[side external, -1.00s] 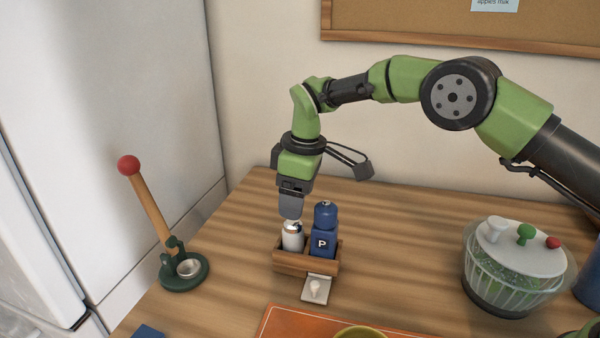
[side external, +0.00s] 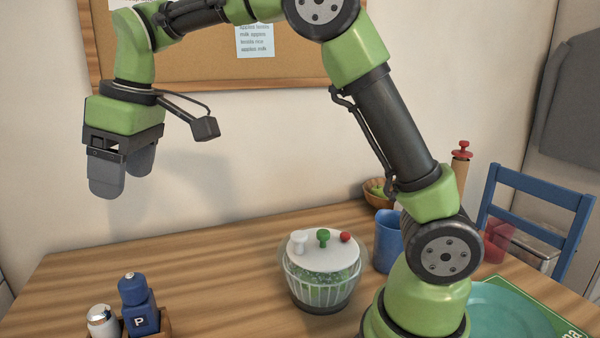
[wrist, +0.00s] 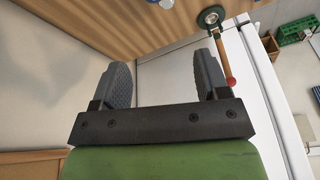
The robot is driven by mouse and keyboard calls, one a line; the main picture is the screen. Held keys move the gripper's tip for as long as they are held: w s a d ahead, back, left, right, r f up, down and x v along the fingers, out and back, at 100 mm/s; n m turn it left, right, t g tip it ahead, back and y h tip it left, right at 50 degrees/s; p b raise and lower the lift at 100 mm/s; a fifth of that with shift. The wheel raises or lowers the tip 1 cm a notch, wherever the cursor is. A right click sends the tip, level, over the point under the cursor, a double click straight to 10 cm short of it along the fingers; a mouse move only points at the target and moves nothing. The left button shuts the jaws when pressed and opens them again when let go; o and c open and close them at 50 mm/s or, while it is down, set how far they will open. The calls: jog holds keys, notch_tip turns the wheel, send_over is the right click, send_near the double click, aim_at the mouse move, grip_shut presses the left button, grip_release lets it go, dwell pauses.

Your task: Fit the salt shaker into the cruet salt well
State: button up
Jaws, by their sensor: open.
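The salt shaker (side external: 102,322), white with a silver top, stands at the left side of the wooden cruet (side external: 165,322), beside the blue pepper shaker (side external: 138,308) marked P. Its lower part and most of the cruet are cut off by the bottom edge of the side external view, so how deep it sits is hidden. My gripper (side external: 122,176) is open and empty, high above the counter and well clear of both shakers. In the wrist view my gripper (wrist: 163,76) has its fingers wide apart with nothing between them; neither shaker shows there.
A salad spinner (side external: 322,270) stands mid-counter, with a blue mug (side external: 388,240) behind it. A corkboard (side external: 200,55) hangs on the wall behind my arm. A lever press with a red knob (wrist: 231,82) shows in the wrist view. Counter between cruet and spinner is clear.

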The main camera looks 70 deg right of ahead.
jog(key=s+d+r+m+t, duration=0.1)
jog(key=s+d+r+m, duration=0.1)
jog(key=s, duration=0.3)
jog(key=s+d+r+m+t, duration=0.1)
jog(key=s+d+r+m, duration=0.15)
jog(key=s, duration=0.35)
jog(key=s+f+m+t, duration=0.1)
jog(key=s+f+m, duration=0.1)
jog(key=s, duration=0.3)
jog(key=s+d+f+m+t, duration=0.1)
jog(key=s+m, duration=0.1)
jog(key=s, duration=0.4)
jog(key=shift+s+f+m, duration=0.3)
jog(key=shift+f+m, duration=0.05)
jog(key=shift+d, duration=0.1)
